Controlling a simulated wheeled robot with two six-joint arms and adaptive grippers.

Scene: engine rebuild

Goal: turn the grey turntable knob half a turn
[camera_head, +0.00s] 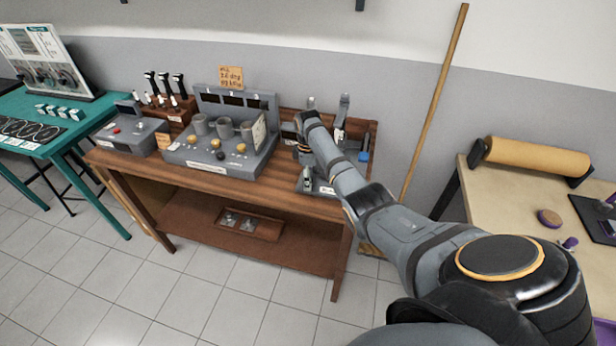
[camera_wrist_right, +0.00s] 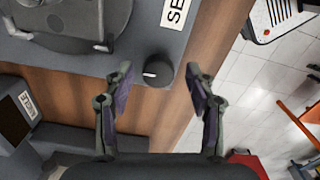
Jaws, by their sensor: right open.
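In the right wrist view, the turntable knob (camera_wrist_right: 157,71) is a small dark grey round knob with a short white mark, at the corner of a grey base (camera_wrist_right: 135,35). A round dark grey turntable plate (camera_wrist_right: 70,40) sits on that base, partly cut off by the frame. My right gripper (camera_wrist_right: 158,74) is open, its two fingertips on either side of the knob, with a visible gap on both sides. In the head view my right arm reaches over the right end of the wooden bench (camera_head: 245,183) and hides the knob. My left gripper is not in view.
A lever box (camera_head: 170,110) and a small grey box (camera_head: 125,137) are further left. A wooden pole (camera_head: 432,105) leans on the wall at right. Another table (camera_head: 520,185) stands at far right.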

